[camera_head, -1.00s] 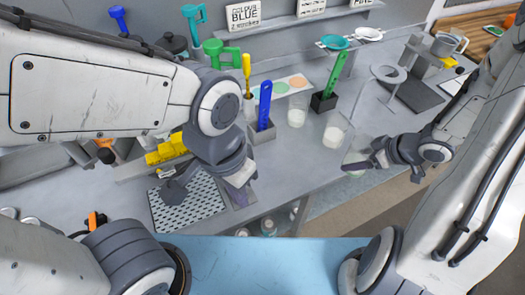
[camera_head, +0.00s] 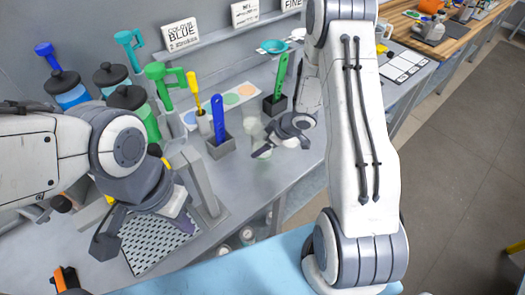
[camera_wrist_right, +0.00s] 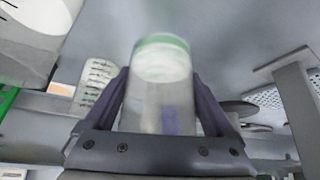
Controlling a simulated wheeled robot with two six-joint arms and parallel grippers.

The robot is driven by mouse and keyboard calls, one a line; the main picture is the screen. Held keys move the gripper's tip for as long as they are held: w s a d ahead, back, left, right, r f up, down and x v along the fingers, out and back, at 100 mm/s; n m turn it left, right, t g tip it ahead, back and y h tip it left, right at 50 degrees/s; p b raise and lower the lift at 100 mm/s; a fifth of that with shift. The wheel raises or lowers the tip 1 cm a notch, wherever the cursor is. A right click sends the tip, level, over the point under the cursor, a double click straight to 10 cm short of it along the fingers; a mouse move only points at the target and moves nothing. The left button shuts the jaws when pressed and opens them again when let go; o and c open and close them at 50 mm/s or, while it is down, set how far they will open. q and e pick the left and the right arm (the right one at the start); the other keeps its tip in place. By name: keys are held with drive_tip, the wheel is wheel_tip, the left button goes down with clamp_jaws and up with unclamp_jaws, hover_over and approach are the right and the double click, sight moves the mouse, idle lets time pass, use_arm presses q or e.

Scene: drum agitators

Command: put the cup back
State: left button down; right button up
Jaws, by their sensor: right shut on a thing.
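A clear cup (camera_wrist_right: 160,85) with a pale green band is between the fingers of my right gripper (camera_wrist_right: 163,100) in the right wrist view. My right gripper (camera_head: 278,143) is shut on this cup above the grey bench, where the cup is mostly hidden in the head view. Another cup (camera_head: 252,126) with pale contents stands just behind; a cup close by also fills the top left of the wrist view (camera_wrist_right: 38,22). My left gripper (camera_head: 142,228) is open and empty over the perforated tray (camera_head: 150,243).
A blue tool in a grey holder (camera_head: 221,147), a green tool in a dark holder (camera_head: 274,104) and a strip with coloured circles (camera_head: 232,97) are near the cups. Lidded jars (camera_head: 140,110) stand at the left back. My right arm hides part of the bench.

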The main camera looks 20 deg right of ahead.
wheel_tip(320, 180, down, 4)
drive_tip(key=shift+w+a+f, duration=0.1)
idle(0.4)
drive_tip(key=shift+f, duration=0.15)
drive_tip(key=o, duration=1.3)
